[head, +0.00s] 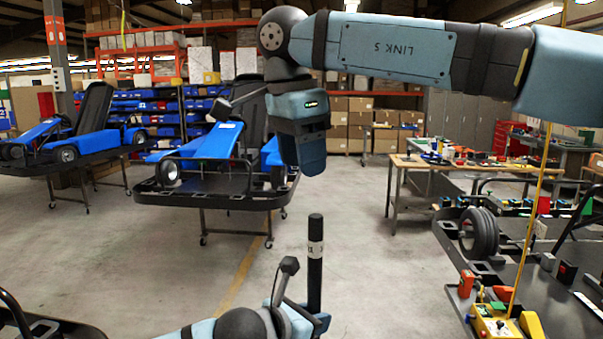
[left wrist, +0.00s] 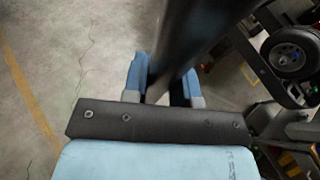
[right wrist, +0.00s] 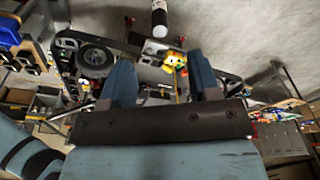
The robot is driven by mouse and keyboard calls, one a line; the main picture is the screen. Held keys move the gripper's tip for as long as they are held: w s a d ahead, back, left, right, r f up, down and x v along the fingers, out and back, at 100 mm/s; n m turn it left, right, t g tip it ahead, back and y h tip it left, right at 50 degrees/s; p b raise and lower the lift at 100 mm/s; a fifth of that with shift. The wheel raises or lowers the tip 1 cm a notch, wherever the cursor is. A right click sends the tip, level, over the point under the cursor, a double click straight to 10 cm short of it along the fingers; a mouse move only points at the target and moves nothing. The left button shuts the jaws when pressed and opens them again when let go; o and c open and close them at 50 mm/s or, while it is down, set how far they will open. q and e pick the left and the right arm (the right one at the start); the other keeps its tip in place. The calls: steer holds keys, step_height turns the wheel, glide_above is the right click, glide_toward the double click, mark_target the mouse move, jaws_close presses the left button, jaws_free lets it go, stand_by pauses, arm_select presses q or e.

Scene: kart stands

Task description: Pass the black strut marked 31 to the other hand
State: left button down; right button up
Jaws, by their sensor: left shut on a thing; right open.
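The black strut (head: 315,270) stands upright in the head view, with a white label band below its top; I cannot read the number clearly. My left gripper (head: 318,318) is shut on its lower part. In the left wrist view the strut (left wrist: 188,38) runs up between the fingers of the left gripper (left wrist: 166,82). My right gripper (head: 312,168) hangs above the strut, apart from it, fingers pointing down. In the right wrist view the right gripper (right wrist: 162,80) is open and empty, and the strut's labelled end (right wrist: 159,16) shows at the top edge, beyond the fingertips.
A kart stand (head: 150,197) with a blue kart stands behind at the left. A workbench (head: 445,166) stands at the back right. A black stand (head: 545,310) with a tyre (head: 479,233) and a yellow control box (head: 496,324) is at the right. Floor around the strut is clear.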

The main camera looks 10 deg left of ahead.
mark_target(311, 216)
steer(key=f, duration=0.4)
steer(key=d+f, duration=0.1)
steer(key=f, duration=0.3)
steer(key=w+f, duration=0.1)
steer(key=f, duration=0.2)
steer(key=shift+w+d+f, duration=0.1)
steer(key=shift+d+f, duration=0.2)
steer(key=shift+f, duration=0.1)
jaws_close()
arm_select(q)
steer(key=c, duration=0.8)
jaws_free()
